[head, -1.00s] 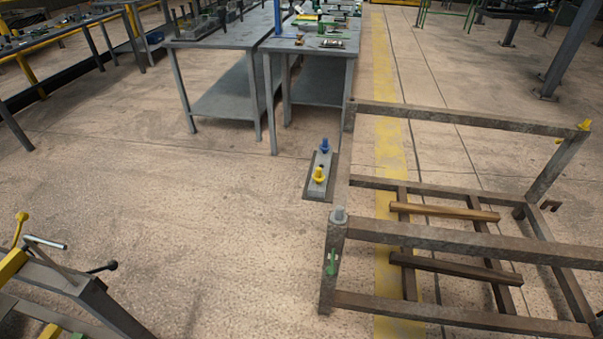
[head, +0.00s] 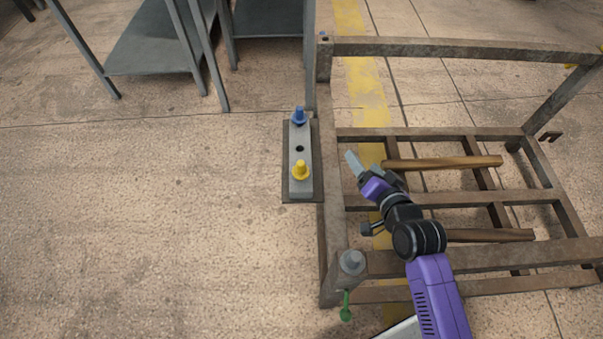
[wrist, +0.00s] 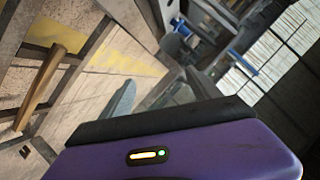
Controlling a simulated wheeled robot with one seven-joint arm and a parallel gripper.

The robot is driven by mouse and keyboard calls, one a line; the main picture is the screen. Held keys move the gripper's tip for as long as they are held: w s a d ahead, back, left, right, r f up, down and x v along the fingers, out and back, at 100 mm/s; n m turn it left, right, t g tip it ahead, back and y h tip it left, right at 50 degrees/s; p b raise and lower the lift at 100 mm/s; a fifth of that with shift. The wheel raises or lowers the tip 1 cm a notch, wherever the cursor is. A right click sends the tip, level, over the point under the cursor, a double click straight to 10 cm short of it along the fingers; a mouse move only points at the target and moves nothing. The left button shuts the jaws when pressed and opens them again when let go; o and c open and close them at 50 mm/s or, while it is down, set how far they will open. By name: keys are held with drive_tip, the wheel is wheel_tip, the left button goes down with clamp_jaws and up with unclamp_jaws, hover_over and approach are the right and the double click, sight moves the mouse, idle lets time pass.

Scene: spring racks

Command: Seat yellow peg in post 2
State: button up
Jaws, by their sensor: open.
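The yellow peg (head: 301,170) stands upright at the near end of a grey holder block (head: 299,187) on the floor. A blue peg (head: 299,116) stands at the far end, with an empty dark hole between them. The rack frame (head: 430,250) has corner posts. Which post is number 2 I cannot tell. My gripper (head: 356,165) is open and empty, right of the yellow peg and apart from it. The wrist view shows its fingers (wrist: 160,95), but no yellow peg.
A green pin (head: 346,306) hangs on the near left post. Two wooden bars (head: 440,163) lie across the rack's lower frame beside my arm. Grey table legs (head: 197,55) stand beyond the holder. The floor on the left is clear.

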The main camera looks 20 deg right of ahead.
sight(306, 168)
drive_tip(key=w+f+m+g+y, duration=0.1)
drive_tip(key=w+f+m, duration=0.1)
drive_tip(key=f, duration=0.1)
drive_tip(key=w+a+f+m+g+y+b, duration=0.1)
drive_tip(key=w+f+m+g+y, duration=0.1)
drive_tip(key=w+f+m, duration=0.1)
drive_tip(key=w+a+f+m+g+y+b, duration=0.1)
drive_tip(key=w+f+m+g+y, duration=0.1)
drive_tip(key=f+m, duration=0.1)
drive_tip(key=shift+w+f, duration=0.2)
drive_tip(key=shift+f, duration=0.35)
drive_tip(key=a+m+g+y, duration=0.1)
drive_tip(key=w+a+r+m+g+y, duration=0.1)
drive_tip(key=a, duration=0.1)
drive_tip(key=shift+w+m+g+y+b, duration=0.2)
drive_tip(key=shift+m+g+y+b, duration=0.1)
drive_tip(key=shift+y+b, duration=0.1)
drive_tip(key=a+y, duration=0.1)
drive_tip(key=a+r+m+g+y, duration=0.1)
drive_tip(key=a+r+m+g+b, duration=0.1)
drive_tip(key=shift+w+a+y, duration=0.2)
drive_tip(key=shift+a+y, duration=0.2)
drive_tip(key=b+x, duration=0.2)
drive_tip(key=x, duration=0.3)
drive_tip(key=shift+w+a+f, duration=0.15)
drive_tip(key=shift+w+a, duration=0.1)
drive_tip(key=shift+a, duration=0.05)
clamp_jaws()
